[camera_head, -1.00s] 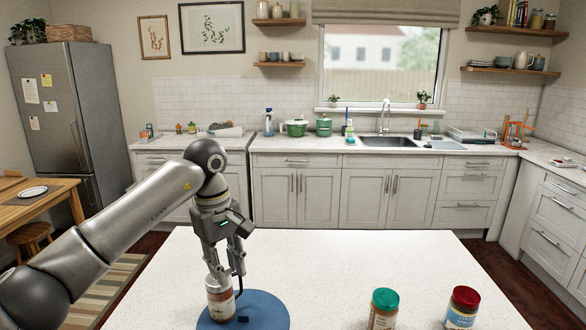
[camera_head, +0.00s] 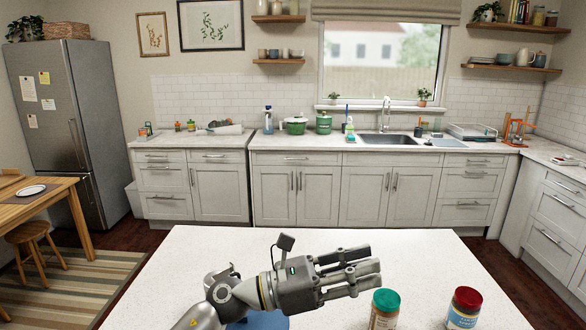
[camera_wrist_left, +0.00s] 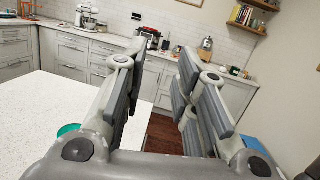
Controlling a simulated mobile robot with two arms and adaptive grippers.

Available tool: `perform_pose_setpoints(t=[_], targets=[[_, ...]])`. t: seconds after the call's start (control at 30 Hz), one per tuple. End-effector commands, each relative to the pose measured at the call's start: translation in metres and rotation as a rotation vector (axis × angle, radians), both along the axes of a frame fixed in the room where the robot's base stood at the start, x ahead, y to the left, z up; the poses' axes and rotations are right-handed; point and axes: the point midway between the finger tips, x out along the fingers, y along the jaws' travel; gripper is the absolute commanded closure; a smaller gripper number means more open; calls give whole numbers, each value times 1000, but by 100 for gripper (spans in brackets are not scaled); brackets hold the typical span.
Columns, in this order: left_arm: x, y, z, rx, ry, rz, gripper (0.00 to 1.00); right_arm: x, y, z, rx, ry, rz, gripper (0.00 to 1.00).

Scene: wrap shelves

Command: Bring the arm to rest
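My left gripper (camera_head: 362,274) is over the white island, its fingers pointing right in the head view. In the left wrist view its fingers (camera_wrist_left: 160,85) stand apart with nothing between them, so it is open and empty. The blue round mat (camera_head: 262,321) shows only in part behind my left arm at the bottom of the head view. No jar shows on the visible part of the mat; my arm covers the rest. My right gripper is not in view.
A green-lidded jar (camera_head: 384,309) stands on the white island (camera_head: 440,262), close below the gripper's fingertips in the head view. A red-lidded jar (camera_head: 464,307) stands to its right. The island's far part is clear. A sink counter (camera_head: 350,145) runs along the back wall.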

Motion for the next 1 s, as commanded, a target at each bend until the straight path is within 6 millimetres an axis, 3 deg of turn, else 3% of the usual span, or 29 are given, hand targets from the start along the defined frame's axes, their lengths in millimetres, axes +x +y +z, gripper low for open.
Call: perform_pose_setpoints(t=[0.13,0.27,0.37,0.57,0.67,0.77,0.9,0.97,1.0], targets=[[17,34,18,-328,338,133,73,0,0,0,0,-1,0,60],[38,81,12,-600,645,252,73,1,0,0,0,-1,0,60],[50,123,-10,-804,886,345,73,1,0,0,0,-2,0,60],[51,205,-93,-1198,1356,549,73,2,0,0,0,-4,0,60],[33,240,-145,-1388,1581,666,73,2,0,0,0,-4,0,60],[1,269,-200,-1575,1792,798,73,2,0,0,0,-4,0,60],[-63,296,-268,-1817,2050,1008,73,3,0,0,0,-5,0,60],[-92,303,-289,-1904,2136,1097,73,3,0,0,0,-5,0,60],[-110,306,-301,1943,-2172,-1149,73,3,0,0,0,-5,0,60]])
